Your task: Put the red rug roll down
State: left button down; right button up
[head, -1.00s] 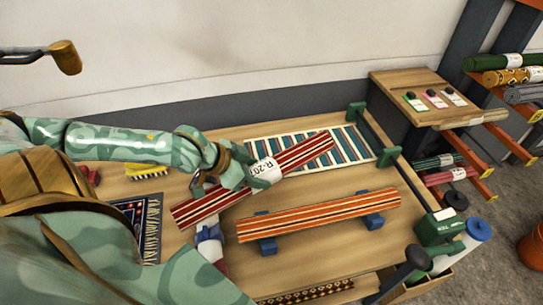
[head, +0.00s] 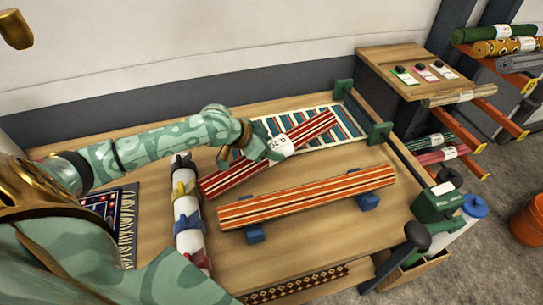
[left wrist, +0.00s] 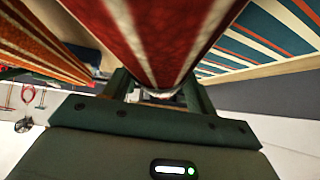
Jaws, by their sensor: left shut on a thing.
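The red rug roll (head: 228,177), striped in white, has a white paper band marked R-20 near its middle. My left gripper (head: 272,150) is shut on it near the band. In the head view the roll slants from lower left to upper right, its far end overlapping the flat striped rug. Whether it touches the table or hangs above it, I cannot tell. In the left wrist view the red roll (left wrist: 150,35) runs between the fingers of my left gripper (left wrist: 155,90), which partly hide it. My right gripper is not in view.
An orange striped roll (head: 310,197) lies on blue supports in front. The flat teal striped rug (head: 345,125) lies behind. A white roll with coloured patches (head: 187,215) lies left. A small side table (head: 390,60) and a rack of rolls stand right. Bare wood shows front right.

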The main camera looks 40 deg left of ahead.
pick_arm(q)
jog(key=f, duration=0.2)
jog(key=f+b, duration=0.1)
jog(key=shift+w+f, duration=0.2)
jog(key=shift+f, duration=0.15)
jog(key=shift+r, duration=0.15)
jog(key=shift+c, duration=2.2)
grip_release()
